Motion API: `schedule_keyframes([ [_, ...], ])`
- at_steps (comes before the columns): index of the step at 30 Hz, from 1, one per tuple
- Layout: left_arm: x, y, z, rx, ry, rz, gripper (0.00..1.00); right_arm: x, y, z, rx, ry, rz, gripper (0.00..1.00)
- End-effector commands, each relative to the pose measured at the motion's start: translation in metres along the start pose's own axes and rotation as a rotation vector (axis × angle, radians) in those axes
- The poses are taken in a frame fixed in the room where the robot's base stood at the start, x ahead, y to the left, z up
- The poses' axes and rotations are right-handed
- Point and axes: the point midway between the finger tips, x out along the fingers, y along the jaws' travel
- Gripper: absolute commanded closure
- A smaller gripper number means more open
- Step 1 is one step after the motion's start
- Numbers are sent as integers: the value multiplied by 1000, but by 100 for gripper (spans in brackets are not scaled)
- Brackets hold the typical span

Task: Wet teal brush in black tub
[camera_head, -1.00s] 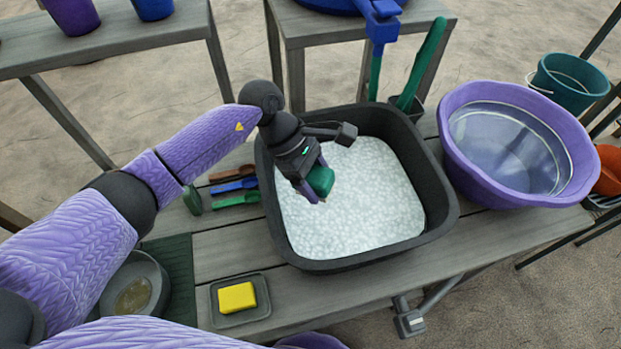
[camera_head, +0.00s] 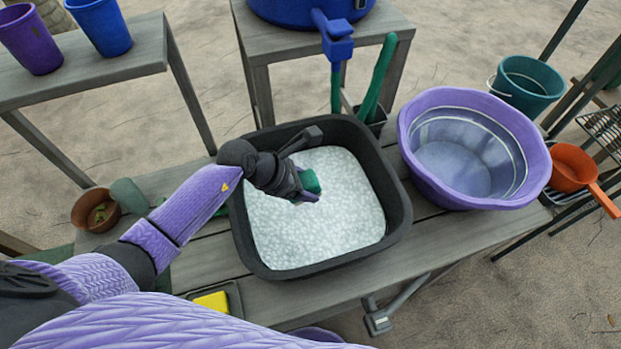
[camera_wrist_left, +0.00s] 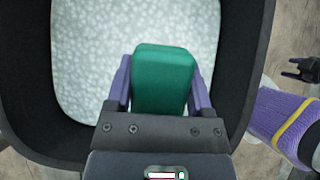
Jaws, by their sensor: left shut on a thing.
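The black tub (camera_head: 399,215) sits on the grey bench, filled with white, bubbly foam or liquid (camera_head: 335,222). My left gripper (camera_head: 309,190) reaches into the tub's opening from the left and is shut on the teal brush (camera_head: 312,181), seen as a green block. In the left wrist view the brush (camera_wrist_left: 163,80) sits between the two purple fingers, with the tub's white contents behind it. Its underside is hidden, and I cannot tell whether it touches the foam.
A purple basin (camera_head: 520,187) of clear liquid stands right of the tub. A green-handled tool (camera_head: 377,78) and a blue tap (camera_head: 336,40) stand behind it. A yellow sponge (camera_head: 212,301) lies in front at left. An orange scoop (camera_head: 573,168) is far right.

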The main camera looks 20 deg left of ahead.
Motion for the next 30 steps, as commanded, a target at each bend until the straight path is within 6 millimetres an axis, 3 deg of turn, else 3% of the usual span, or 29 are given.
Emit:
schedule_keyframes([
  [1,16,0,-13,-3,1,-2,80,18,-2,2,0,-4,-2,41],
  [18,98,-1,-82,0,2,-4,80,112,-4,17,-3,-25,-8,41],
  [24,111,0,-92,0,2,-4,80,125,2,26,-6,-44,0,41],
  [30,111,0,-92,2,1,-3,80,125,10,33,-8,-57,14,41],
])
